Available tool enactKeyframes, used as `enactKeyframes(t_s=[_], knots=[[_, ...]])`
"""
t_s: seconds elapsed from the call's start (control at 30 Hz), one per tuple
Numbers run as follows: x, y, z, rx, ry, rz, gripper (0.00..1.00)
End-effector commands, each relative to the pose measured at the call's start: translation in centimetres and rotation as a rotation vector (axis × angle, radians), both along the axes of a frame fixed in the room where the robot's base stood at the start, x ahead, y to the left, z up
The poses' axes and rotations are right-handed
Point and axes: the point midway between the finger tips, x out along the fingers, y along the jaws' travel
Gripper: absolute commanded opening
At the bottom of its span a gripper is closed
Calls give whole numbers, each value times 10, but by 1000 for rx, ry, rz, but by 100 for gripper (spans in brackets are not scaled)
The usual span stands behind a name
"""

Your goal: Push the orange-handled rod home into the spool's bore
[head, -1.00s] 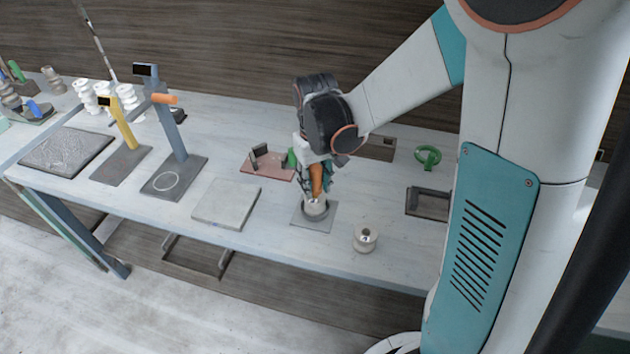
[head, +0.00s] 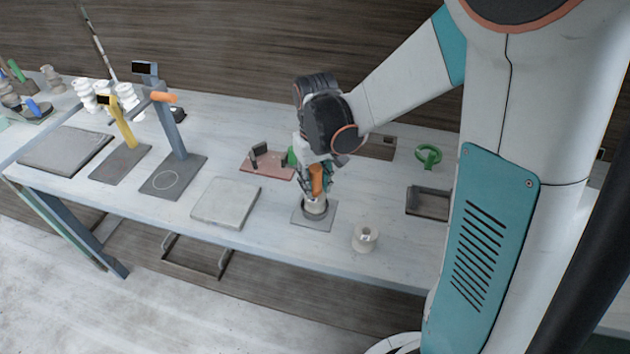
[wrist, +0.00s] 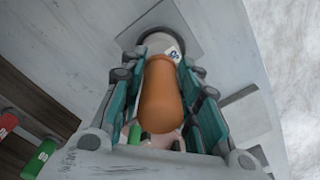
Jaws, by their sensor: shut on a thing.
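My gripper (head: 316,183) is shut on the orange handle (head: 317,178) of the rod, above the spool (head: 314,208). The spool stands upright in a dark ring on a grey base plate (head: 328,222). In the wrist view the orange handle (wrist: 160,100) lies between the teal fingers, with the pale spool (wrist: 160,48) beyond it bearing a small blue-marked label. The rod's shaft and the bore are hidden by the handle and fingers, so I cannot tell how deep the rod sits.
A loose pale spool (head: 365,238) stands right of the base plate. A grey slab (head: 226,203) lies to the left, and a pink plate with dark uprights (head: 268,166) lies behind. A dark tray (head: 428,202) and a green ring (head: 428,156) are at the right.

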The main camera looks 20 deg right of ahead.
Motion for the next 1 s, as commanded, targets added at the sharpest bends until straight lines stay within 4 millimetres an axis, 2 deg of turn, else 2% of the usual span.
enactKeyframes(t_s=[1.0], knots=[[0,0,-6,0,0,0,1]])
